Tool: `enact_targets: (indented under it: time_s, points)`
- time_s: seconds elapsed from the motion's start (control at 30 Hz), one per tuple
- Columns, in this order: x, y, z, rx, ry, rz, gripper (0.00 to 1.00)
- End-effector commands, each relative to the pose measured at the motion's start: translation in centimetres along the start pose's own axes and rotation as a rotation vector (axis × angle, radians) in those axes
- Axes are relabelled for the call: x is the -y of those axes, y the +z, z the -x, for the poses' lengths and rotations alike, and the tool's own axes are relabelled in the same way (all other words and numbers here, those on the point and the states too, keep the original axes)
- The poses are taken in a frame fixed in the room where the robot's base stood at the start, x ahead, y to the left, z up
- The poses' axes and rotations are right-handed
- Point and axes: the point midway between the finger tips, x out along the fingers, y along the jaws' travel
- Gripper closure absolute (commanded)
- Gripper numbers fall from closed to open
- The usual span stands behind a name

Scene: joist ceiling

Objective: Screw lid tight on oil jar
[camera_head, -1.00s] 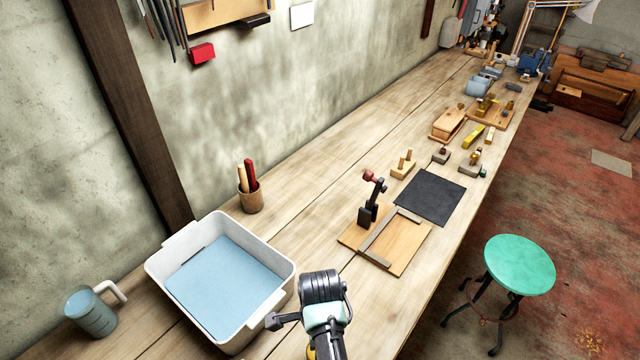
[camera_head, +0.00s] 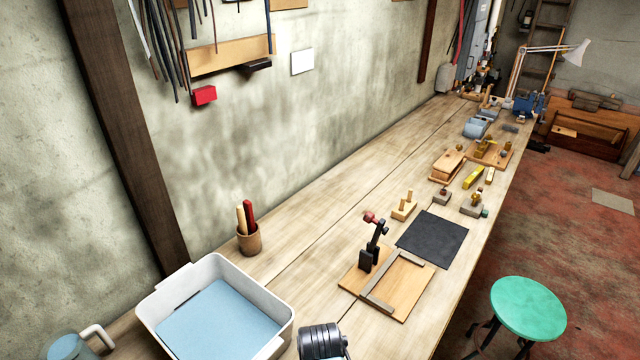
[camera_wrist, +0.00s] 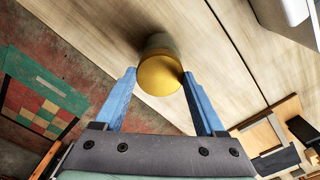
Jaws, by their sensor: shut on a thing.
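In the wrist view a round gold lid (camera_wrist: 160,76) faces the camera. A short grey-olive body, which looks like the oil jar (camera_wrist: 161,42), shows just behind it, mostly covered by the lid. The blue fingers of my gripper (camera_wrist: 160,74) are shut on the lid, one on each side. Whether the lid sits fully down on the jar I cannot tell. In the head view only the dark upper part of my wrist shows at the bottom edge; the fingers, lid and jar are out of sight.
A white tub (camera_head: 275,322) with a blue bottom stands left of my wrist, and a jug (camera_head: 70,347) beyond it. A wooden board with a stop (camera_head: 410,287), a black mat (camera_head: 433,238) and a brush pot (camera_head: 249,240) stand on the bench. A green stool (camera_head: 528,308) is at right.

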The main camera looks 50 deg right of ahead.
Motion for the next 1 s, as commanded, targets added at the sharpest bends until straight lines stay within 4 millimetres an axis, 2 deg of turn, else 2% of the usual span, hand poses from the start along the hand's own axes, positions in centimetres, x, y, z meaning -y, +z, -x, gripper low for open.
enact_targets:
  time_s: [0.03,0.13,0.43,0.77,1.0]
  points:
    - [-0.03,0.01,-0.01,0.000,0.001,0.000,0.77]
    - [-0.02,0.02,0.01,0.000,0.001,-0.003,0.95]
    - [-0.06,0.05,0.07,0.000,0.002,-0.256,0.95]
    - [-0.01,0.02,-0.02,0.000,0.000,-0.287,0.95]
    - [0.00,0.06,0.10,0.001,0.000,-0.417,0.95]
